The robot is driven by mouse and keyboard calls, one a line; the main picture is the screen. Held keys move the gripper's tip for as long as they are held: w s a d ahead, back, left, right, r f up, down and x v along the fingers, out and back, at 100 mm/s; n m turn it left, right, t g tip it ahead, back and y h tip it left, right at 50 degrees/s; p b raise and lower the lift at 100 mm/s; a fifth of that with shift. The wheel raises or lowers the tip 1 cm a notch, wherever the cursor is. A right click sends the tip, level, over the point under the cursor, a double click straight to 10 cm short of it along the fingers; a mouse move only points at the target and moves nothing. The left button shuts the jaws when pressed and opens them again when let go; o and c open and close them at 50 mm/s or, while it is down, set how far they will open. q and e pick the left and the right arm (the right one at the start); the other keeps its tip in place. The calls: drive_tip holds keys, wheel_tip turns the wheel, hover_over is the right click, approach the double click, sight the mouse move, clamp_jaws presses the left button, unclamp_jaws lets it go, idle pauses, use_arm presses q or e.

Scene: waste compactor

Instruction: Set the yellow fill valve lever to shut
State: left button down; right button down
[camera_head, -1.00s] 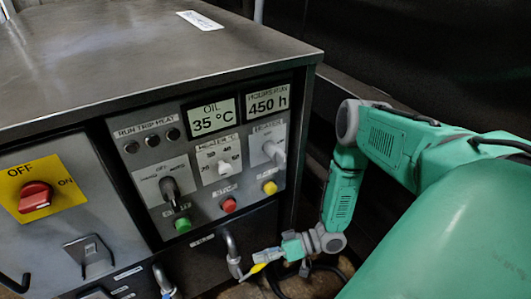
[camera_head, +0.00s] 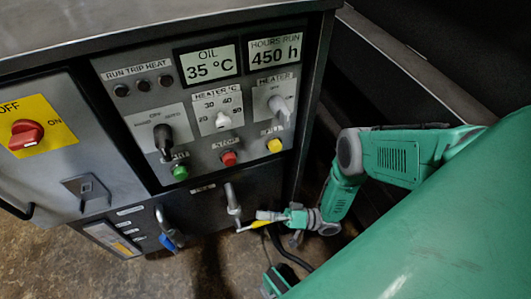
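The yellow fill valve lever (camera_head: 259,224) is at the lower right of the machine front. It points right and slightly up from a grey pipe fitting (camera_head: 233,202) below the control panel. My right gripper (camera_head: 266,216) is at the lever's yellow end, coming in from the right. Its grey finger lies just above or against the lever; I cannot tell if it touches. The fingers are too small and overlapped to show whether they are open or shut on it.
A blue-handled valve (camera_head: 170,240) hangs on another pipe to the left. Above are the control panel's knobs and buttons, including a yellow button (camera_head: 274,146), and a red switch (camera_head: 25,134) at far left. A dark cable (camera_head: 285,252) runs below my gripper. Brown floor shows beneath.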

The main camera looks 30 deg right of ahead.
drive_tip(key=shift+s+a+f, duration=0.25)
drive_tip(key=shift+s+f, duration=0.3)
drive_tip(key=shift+s, duration=0.2)
drive_tip(key=c, duration=1.5)
unclamp_jaws()
drive_tip(key=shift+w, duration=0.1)
drive_tip(key=shift+o, duration=0.2)
drive_tip(key=shift+w+d+r, duration=0.1)
drive_tip(key=shift+w, duration=0.1)
drive_tip(key=v, duration=0.7)
drive_tip(key=shift+d, duration=0.2)
drive_tip(key=shift+s, duration=0.15)
